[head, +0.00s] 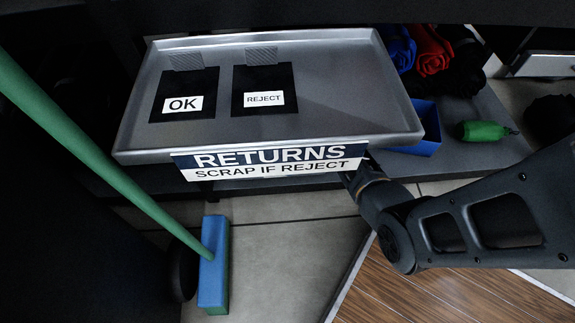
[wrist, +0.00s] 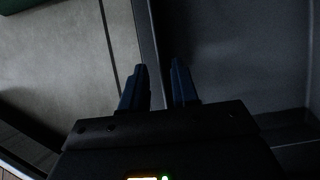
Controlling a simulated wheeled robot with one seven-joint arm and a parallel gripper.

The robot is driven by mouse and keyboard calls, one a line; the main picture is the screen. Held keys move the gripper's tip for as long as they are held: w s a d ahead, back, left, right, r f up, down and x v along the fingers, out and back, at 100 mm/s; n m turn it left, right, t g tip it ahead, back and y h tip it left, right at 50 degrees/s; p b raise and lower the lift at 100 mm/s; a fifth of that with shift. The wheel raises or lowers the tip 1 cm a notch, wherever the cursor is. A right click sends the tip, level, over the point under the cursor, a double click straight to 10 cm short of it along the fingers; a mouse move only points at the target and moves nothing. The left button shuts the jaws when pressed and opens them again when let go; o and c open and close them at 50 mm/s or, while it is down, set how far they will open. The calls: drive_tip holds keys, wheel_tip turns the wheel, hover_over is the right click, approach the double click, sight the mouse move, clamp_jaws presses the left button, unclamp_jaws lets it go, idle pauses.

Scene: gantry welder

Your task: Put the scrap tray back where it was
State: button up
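A grey metal tray (head: 330,100) with a raised rim stands at the upper middle of the head view. It bears black pads labelled OK (head: 183,92) and REJECT (head: 263,88). A sign (head: 270,160) on its front reads "RETURNS, SCRAP IF REJECT". My arm reaches in under the sign's right end; my gripper is hidden there in the head view. In the wrist view my gripper (wrist: 160,80) has its two fingers apart, with a thin dark rim (wrist: 147,40) running into the gap. A dark tray-like surface (wrist: 235,60) lies right of that rim. I cannot tell whether it is the scrap tray.
A green-handled broom (head: 212,265) with a blue head leans at the left. A blue bin (head: 420,135), red (head: 430,50) and blue coiled items, and a green object (head: 482,131) lie on the shelf at the right. Tiled floor (head: 285,240) is clear below.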

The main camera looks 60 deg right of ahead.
drive_tip(key=p+v, duration=0.4)
drive_tip(key=v, duration=0.6)
drive_tip(key=shift+p, duration=0.35)
drive_tip(key=s+a+r+n+t+h, duration=0.25)
drive_tip(key=s+a+n+h, duration=0.25)
drive_tip(key=s+a+n, duration=0.7)
drive_tip(key=s+a+r+n+t, duration=0.2)
drive_tip(key=r+n, duration=0.3)
drive_tip(key=r, duration=0.5)
drive_tip(key=s+a+r+n+t+y, duration=0.1)
drive_tip(key=s+a+r+n+t, duration=0.2)
drive_tip(key=r, duration=0.8)
drive_tip(key=s+a+r+n+t, duration=0.3)
drive_tip(key=s+a+r+n, duration=0.2)
drive_tip(key=r+n, duration=0.3)
wheel_tip(320, 180, up, 3)
drive_tip(key=shift+s+a+f+y, duration=0.1)
drive_tip(key=shift+s+a+y, duration=0.1)
drive_tip(key=shift+a+y, duration=0.2)
